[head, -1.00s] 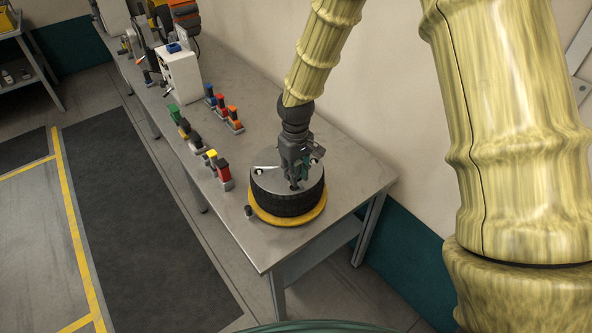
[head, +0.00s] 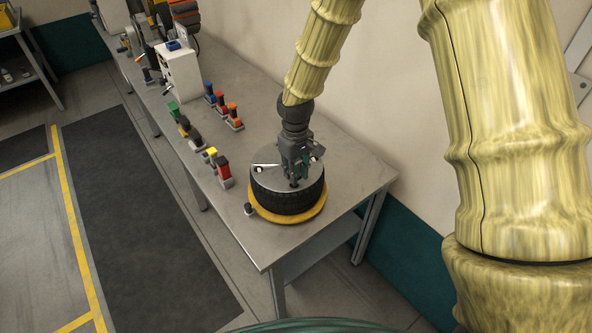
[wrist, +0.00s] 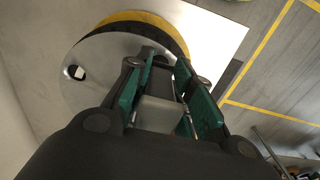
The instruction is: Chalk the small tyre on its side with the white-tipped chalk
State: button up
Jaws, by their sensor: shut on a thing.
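A black tyre (head: 288,202) lies flat on a yellow ring (head: 318,213) near the table's front corner. A silver disc (head: 270,178) covers its top; the disc also shows in the wrist view (wrist: 85,95). My gripper (head: 294,182) points down over the disc, a little right of its middle. In the wrist view its green-padded fingers (wrist: 160,100) are shut on a grey block-like thing (wrist: 158,115). I cannot tell whether this is the white-tipped chalk, since its lower end is hidden. Whether it touches the disc is unclear.
Several coloured-topped blocks stand in two rows on the table (head: 255,240), including a red one (head: 222,164) close to the tyre. A small dark knob (head: 248,209) is beside the ring. A white machine (head: 180,72) stands farther back. The wall is close on the right.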

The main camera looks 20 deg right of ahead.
aim_at(296, 161)
jog(key=shift+f, duration=0.65)
dwell(1.9)
jog(key=shift+r+p, duration=1.75)
jog(key=shift+r, duration=0.8)
